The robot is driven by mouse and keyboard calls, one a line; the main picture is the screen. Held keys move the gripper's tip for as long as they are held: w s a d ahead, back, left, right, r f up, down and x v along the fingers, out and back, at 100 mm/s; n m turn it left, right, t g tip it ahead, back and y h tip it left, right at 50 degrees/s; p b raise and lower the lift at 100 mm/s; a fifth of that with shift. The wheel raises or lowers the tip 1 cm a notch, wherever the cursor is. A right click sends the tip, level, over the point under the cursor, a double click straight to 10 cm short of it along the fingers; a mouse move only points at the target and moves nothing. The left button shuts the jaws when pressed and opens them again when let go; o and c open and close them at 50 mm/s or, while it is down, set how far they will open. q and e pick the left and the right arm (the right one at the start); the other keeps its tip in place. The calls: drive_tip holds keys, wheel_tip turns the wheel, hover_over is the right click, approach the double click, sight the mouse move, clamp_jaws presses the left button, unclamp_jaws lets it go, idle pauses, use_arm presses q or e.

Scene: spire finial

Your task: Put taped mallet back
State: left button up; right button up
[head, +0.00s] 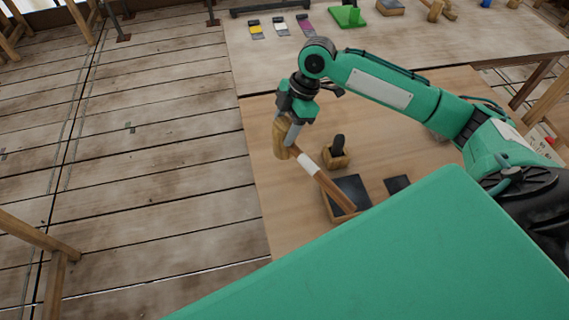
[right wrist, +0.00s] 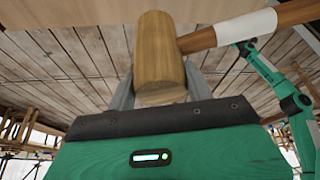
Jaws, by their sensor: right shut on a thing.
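The mallet has a wooden head (head: 280,137), a brown handle and a white tape band (head: 308,164). My right gripper (head: 292,132) is shut on the mallet at its head, near the left edge of the worktable (head: 285,212). The handle slants down to the right, its end overlapping a dark-topped wooden tray (head: 347,190) in the picture. The right wrist view shows the mallet head (right wrist: 158,60) between the fingers and the tape band (right wrist: 246,27) on the handle. A green arm, seemingly my left, shows there; its gripper's state is unclear.
A small wooden block (head: 338,159) with a dark upright piece stands right of the mallet. A dark flat square (head: 397,184) lies beside the tray. A farther table (head: 375,45) holds coloured items and a green block. Plank floor (head: 130,150) is open at left.

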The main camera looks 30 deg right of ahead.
sight(285, 152)
wheel_tip(285, 152, down, 11)
drive_tip(key=shift+r+p, duration=0.2)
drive_tip(key=shift+p, duration=0.9)
wheel_tip(285, 152, down, 4)
drive_tip(key=shift+f+p, duration=0.1)
drive_tip(key=shift+p, duration=0.4)
drive_tip(key=shift+f, duration=0.1)
drive_tip(key=o, duration=1.3)
drive_tip(key=b+v, duration=0.4)
drive_tip(key=v, duration=0.8)
